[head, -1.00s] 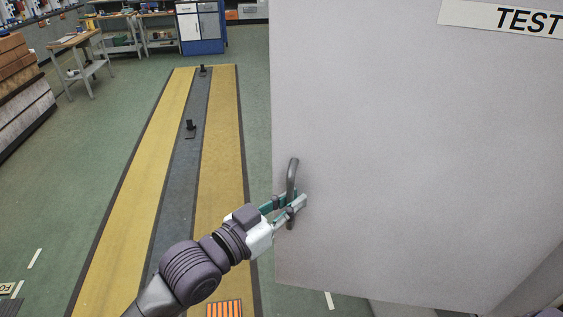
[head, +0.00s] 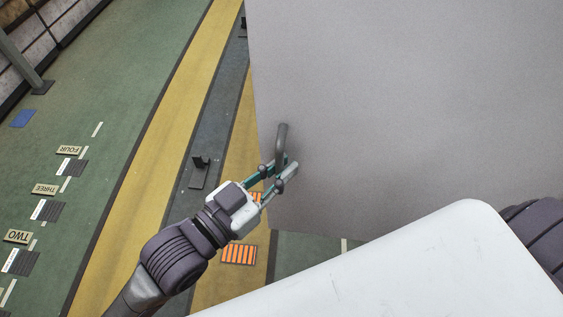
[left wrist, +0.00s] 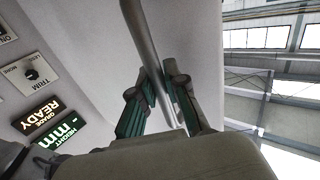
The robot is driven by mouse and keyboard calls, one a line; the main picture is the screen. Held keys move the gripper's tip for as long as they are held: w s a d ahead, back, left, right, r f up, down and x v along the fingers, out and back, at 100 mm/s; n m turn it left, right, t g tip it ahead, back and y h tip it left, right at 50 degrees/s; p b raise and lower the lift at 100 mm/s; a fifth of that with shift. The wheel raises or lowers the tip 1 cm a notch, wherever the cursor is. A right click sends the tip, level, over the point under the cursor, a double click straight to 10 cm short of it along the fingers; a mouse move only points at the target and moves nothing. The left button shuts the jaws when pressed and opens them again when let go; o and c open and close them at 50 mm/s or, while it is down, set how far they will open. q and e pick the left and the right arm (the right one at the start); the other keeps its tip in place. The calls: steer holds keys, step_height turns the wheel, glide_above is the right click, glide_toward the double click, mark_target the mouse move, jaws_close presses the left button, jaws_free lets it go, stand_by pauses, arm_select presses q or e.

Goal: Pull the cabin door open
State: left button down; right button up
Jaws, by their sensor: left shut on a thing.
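The cabin door (head: 400,110) is a large plain grey panel filling the upper right of the head view. Its grey bar handle (head: 282,138) stands upright near the door's left edge, and shows in the left wrist view (left wrist: 139,35) too. My left gripper (head: 285,172) has its green-padded fingers shut around the lower part of the handle. In the left wrist view the fingers (left wrist: 162,92) lie on either side of the bar. My right gripper is out of view.
A yellow-and-grey floor track (head: 150,155) runs along the door's left side, with a black bracket (head: 199,172) on it. An orange striped floor plate (head: 239,254) lies below my left gripper. A control panel (left wrist: 35,75) shows in the wrist view.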

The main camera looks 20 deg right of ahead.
arm_select(q)
steer(key=c, duration=1.2)
jaws_free()
steer(key=shift+v, duration=6)
steer(key=shift+w, duration=0.1)
